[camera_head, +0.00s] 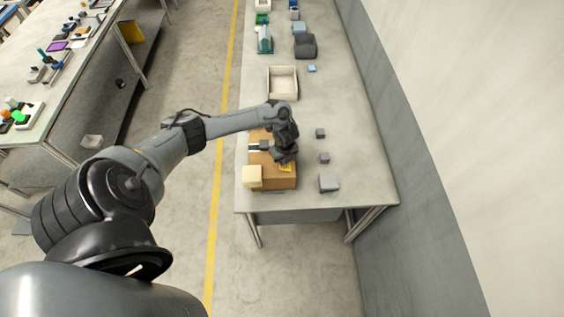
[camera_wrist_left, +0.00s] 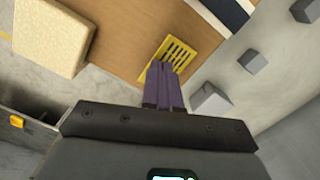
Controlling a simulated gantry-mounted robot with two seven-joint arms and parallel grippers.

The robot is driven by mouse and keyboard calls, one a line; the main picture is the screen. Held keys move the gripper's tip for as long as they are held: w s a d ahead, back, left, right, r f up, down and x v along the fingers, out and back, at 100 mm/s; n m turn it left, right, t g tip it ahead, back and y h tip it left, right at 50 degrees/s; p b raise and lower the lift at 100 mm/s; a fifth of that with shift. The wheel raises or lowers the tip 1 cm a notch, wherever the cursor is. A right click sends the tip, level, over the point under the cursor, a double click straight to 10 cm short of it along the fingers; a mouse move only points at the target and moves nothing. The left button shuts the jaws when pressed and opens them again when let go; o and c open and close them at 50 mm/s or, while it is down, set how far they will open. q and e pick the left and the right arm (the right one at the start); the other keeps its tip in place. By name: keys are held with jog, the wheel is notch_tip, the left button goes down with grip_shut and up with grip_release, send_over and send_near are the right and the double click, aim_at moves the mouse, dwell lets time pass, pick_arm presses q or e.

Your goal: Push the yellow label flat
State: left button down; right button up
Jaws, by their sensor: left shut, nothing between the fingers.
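The yellow label (camera_head: 286,168), marked with dark bars, lies on the brown box (camera_head: 282,183) near the front of the table. In the left wrist view the label (camera_wrist_left: 180,52) sits near the edge of the box's top (camera_wrist_left: 125,35). My left gripper (camera_head: 283,160) is shut and empty, right over the label. In the wrist view its purple fingertips (camera_wrist_left: 164,68) overlap the label's near end. I cannot tell whether they touch it or whether the label is flat. The fingers hide part of the label. My right gripper is not in view.
A cream block (camera_head: 252,176) is at the box's front left corner; it also shows in the wrist view (camera_wrist_left: 52,36). Several grey blocks (camera_head: 329,183) stand to the right of the box. An open tray (camera_head: 283,98) stands farther back.

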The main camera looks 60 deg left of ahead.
aim_at(286, 170)
pick_arm(q)
notch_tip(286, 170, down, 2)
jog(key=shift+f+b, duration=0.25)
jog(key=shift+b, duration=0.45)
jog(key=shift+r+p, duration=0.35)
jog(key=shift+d+r, duration=0.15)
jog(key=d+p, duration=0.1)
jog(key=d+r+p, duration=0.1)
jog(key=shift+d+p, duration=0.25)
jog(key=shift+p, duration=0.15)
jog(key=shift+d, duration=0.2)
jog(key=shift+f, duration=0.15)
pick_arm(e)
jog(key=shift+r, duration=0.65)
